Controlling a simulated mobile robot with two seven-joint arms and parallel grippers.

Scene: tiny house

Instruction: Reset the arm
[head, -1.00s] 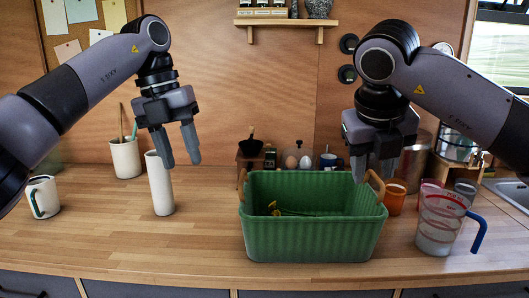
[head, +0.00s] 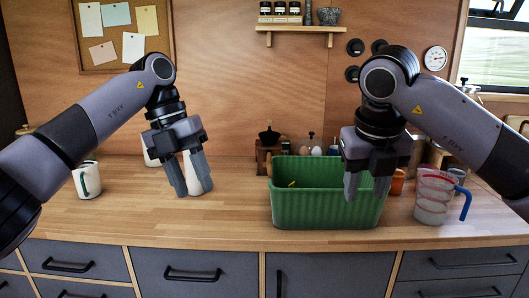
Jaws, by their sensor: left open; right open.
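My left gripper (head: 190,188) hangs open and pointing down over the left part of the wooden counter. It covers part of a white cylindrical vessel (head: 196,172) behind it; I see no grip on it. My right gripper (head: 365,192) hangs open and pointing down in front of the right part of a green ribbed basket (head: 310,206). It hides part of the basket's rim. Something small and yellow shows inside the basket.
The wooden counter (head: 120,215) has free room at its front left. A white mug (head: 88,180) stands at the left. A measuring jug (head: 434,196) with a blue handle stands right of the basket. Drawers (head: 190,276) lie below the counter edge.

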